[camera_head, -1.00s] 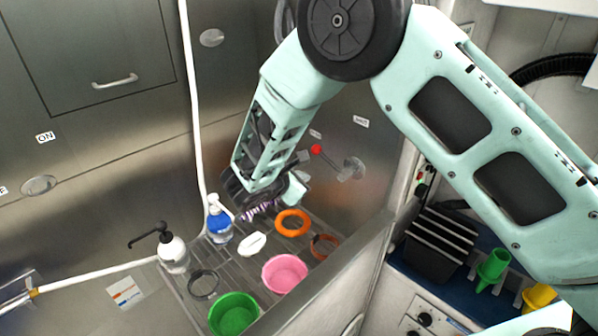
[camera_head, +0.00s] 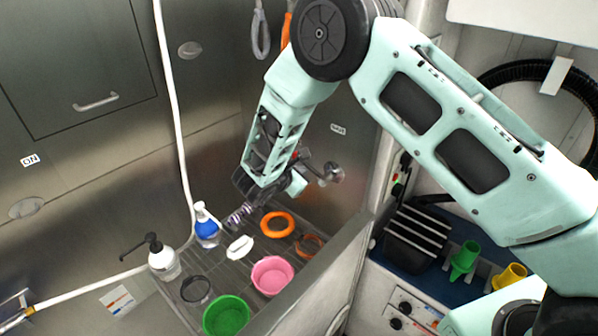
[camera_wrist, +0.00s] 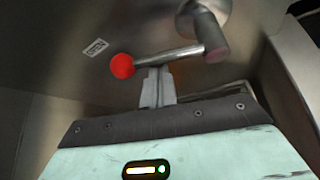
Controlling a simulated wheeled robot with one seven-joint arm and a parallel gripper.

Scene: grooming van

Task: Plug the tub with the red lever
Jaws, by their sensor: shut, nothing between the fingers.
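The red lever is a metal rod with a red ball knob (camera_wrist: 122,66) at its left end. The rod joins a round metal wall hub (camera_wrist: 205,25) at its right. In the wrist view my gripper (camera_wrist: 158,78) is shut and empty, its fingertips just below the rod, right of the ball; whether they touch it I cannot tell. In the head view my gripper (camera_head: 299,158) is at the lever, largely covering its ball, with the hub (camera_head: 333,173) just right. The tub's drain is not clearly visible.
A metal side wall (camera_head: 322,268) borders the tub at right.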

